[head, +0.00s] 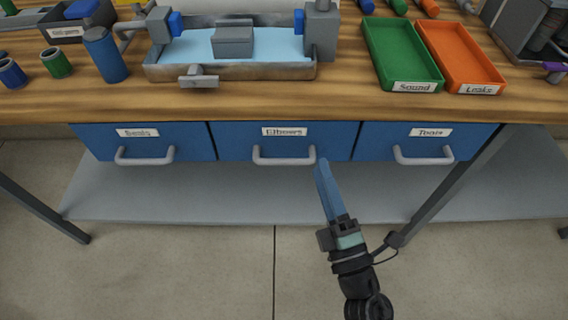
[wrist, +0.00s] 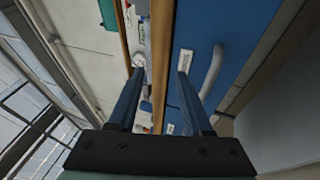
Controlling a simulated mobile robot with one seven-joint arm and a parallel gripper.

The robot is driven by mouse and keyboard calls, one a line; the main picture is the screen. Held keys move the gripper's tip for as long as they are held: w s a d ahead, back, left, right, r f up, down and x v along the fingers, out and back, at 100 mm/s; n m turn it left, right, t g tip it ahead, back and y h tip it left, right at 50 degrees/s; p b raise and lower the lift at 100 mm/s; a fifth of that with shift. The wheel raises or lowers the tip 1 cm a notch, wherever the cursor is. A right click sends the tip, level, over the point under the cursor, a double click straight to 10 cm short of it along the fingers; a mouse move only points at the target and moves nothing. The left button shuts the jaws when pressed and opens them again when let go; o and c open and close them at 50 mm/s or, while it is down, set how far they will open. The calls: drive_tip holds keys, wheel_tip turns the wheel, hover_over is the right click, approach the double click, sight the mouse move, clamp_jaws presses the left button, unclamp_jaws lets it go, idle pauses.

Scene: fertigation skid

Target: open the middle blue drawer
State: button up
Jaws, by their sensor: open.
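The middle blue drawer (head: 235,140), labelled "Elbows", sits under the wooden worktop. It looks shut, its front level with its neighbours. Its grey bar handle (head: 284,160) runs horizontally below the label. My gripper (head: 322,168) is in front of the drawers, just right of this handle in the head view and apart from it as far as I can tell. In the wrist view my gripper (wrist: 160,75) is open with nothing between its two fingers. A blue drawer front with a label and grey handle (wrist: 212,75) shows right of the fingers; I cannot tell which drawer it is.
The left drawer (head: 100,143) and the right drawer (head: 470,143), labelled "Tools", have similar handles and look shut. A grey lower shelf (head: 200,195) lies below. A green tray (head: 385,55) and an orange tray (head: 455,55) stand on the worktop. The floor in front is clear.

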drive_tip(key=n+g+y+b, duration=0.1)
drive_tip(key=n+g, duration=0.1)
approach(285, 159)
drive_tip(key=x, duration=0.3)
drive_tip(key=b+x, duration=0.1)
drive_tip(key=x, duration=0.5)
drive_tip(key=shift+w+a+f+b, duration=0.3)
drive_tip(key=shift+w, duration=0.1)
clamp_jaws()
idle(0.7)
